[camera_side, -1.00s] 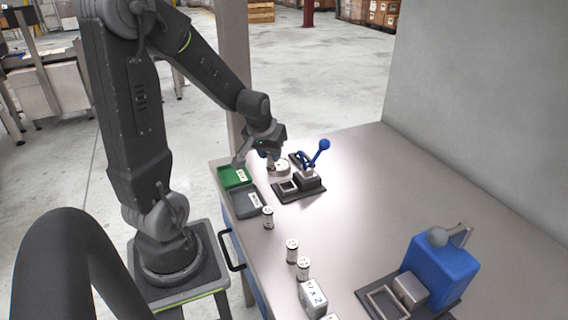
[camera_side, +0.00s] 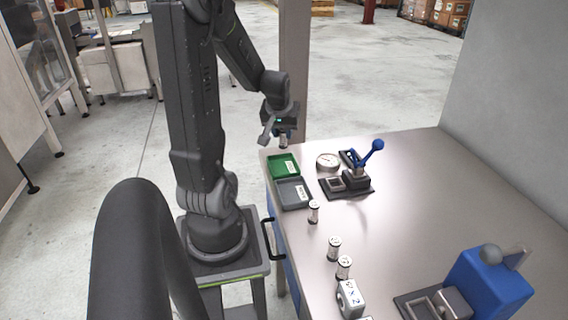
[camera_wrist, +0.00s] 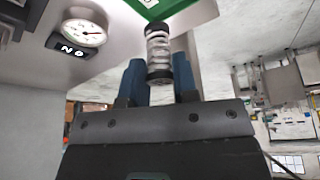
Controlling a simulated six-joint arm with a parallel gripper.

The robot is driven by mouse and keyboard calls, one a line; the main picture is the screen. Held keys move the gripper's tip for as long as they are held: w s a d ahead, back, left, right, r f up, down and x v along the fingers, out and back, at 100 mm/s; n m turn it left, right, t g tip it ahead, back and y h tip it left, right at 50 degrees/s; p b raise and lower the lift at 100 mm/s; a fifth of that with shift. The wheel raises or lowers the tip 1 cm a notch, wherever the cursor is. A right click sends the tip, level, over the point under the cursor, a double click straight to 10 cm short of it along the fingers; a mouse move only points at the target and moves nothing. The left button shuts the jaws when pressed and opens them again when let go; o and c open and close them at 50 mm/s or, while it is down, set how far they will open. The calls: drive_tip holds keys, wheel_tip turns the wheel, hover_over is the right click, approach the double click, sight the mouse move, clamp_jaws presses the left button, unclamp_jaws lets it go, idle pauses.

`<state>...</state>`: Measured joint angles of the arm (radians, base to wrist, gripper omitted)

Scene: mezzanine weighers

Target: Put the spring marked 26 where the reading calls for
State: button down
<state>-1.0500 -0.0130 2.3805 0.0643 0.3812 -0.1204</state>
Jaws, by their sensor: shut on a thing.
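My gripper (camera_side: 282,130) is shut on a spring (camera_side: 283,141) with dark bands at its ends. It holds the spring raised near the far end of the bench, behind the green tray (camera_side: 284,166) in the side view. In the wrist view the spring (camera_wrist: 158,50) stands out between the blue fingers; its marking is not readable. A round dial gauge (camera_side: 328,160) lies right of the green tray. It also shows in the wrist view (camera_wrist: 82,34), with a dark sign beside it. A grey tray (camera_side: 285,189) adjoins the green one. Both trays carry white labels too small to read.
A blue-handled lever press (camera_side: 356,178) stands right of the trays. Three capped springs (camera_side: 314,212) stand along the bench's left edge. A white marked block (camera_side: 350,299) and a larger blue device (camera_side: 487,286) are at the front. The bench's middle is clear.

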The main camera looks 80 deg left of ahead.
wheel_tip(320, 180, down, 8)
drive_tip(key=shift+r, duration=0.25)
drive_tip(key=c, duration=0.9)
unclamp_jaws()
drive_tip(key=shift+f, duration=0.1)
drive_tip(key=v, duration=1.2)
drive_tip(key=w+d+r+m+t+h, duration=0.1)
drive_tip(key=w+d+r+m, duration=0.15)
drive_tip(key=d, duration=0.35)
drive_tip(key=w+d+r+m+t, duration=0.1)
drive_tip(key=w+d+r+m, duration=0.15)
drive_tip(key=d, duration=0.35)
drive_tip(key=shift+s+d+r+m+t+h, duration=0.25)
drive_tip(key=shift+s+d+r+m+h, duration=0.35)
drive_tip(key=shift+d+m, duration=1.35)
drive_tip(key=shift+s+d+r+m+t+h, duration=0.4)
drive_tip(key=shift+d+r+m, duration=0.3)
drive_tip(key=shift+d, duration=2.4)
drive_tip(key=shift+s+d+r+m+t+h, duration=0.15)
drive_tip(key=shift+s+d+r+m+h, duration=0.45)
drive_tip(key=shift+d+m, duration=1.3)
